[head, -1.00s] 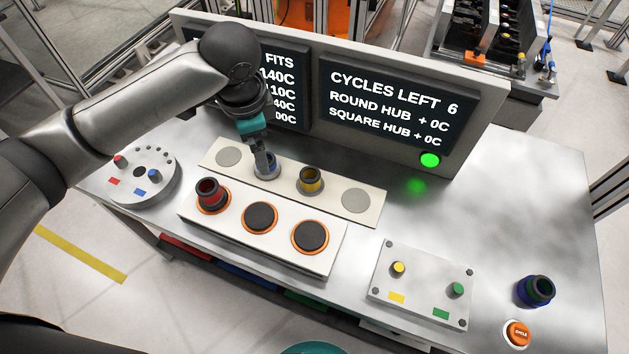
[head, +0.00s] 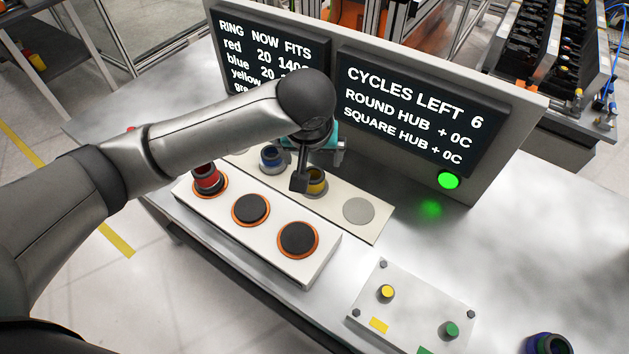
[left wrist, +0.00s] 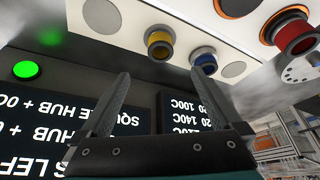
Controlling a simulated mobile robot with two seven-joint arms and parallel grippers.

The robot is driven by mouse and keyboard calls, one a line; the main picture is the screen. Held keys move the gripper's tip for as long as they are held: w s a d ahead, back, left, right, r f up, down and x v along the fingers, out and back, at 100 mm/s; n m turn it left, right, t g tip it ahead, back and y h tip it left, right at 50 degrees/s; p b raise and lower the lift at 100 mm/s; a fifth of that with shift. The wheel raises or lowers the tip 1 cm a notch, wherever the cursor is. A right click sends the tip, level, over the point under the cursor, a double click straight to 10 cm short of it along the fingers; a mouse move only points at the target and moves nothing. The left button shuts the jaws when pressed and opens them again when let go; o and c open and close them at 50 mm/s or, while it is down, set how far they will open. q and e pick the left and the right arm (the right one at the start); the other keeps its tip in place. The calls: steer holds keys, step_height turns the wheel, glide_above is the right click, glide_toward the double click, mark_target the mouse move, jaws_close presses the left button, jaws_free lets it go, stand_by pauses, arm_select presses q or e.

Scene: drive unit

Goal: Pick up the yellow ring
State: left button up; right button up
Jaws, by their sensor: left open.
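The yellow ring (head: 316,183) stands on a pale strip (head: 374,229) behind the white block, partly hidden by one finger of my left gripper (head: 316,170). My left gripper is open and empty, just above and by the ring. In the left wrist view, the yellow ring (left wrist: 160,45) shows beyond and between the fingertips of the gripper (left wrist: 162,80). Whether a finger touches the ring cannot be told. My right gripper is not in view.
The blue ring (head: 271,158) stands just left of the yellow one. The red ring (head: 207,178) sits on the white block (head: 311,267) in front, beside black round pads. A screen panel (head: 412,110) rises behind.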

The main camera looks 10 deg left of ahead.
arm_select(q)
steer(key=b, duration=0.1)
glide_toward(313, 174)
steer(key=shift+s+d+f, duration=0.1)
steer(key=shift+d+f, duration=0.05)
steer(key=shift+f, duration=0.7)
steer(key=shift+b+x, duration=1)
steer(key=shift+x, duration=2.05)
steer(key=shift+c, duration=0.2)
jaws_close()
steer(key=shift+r, duration=0.1)
step_height(313, 174, up, 23)
steer(key=p, duration=0.9)
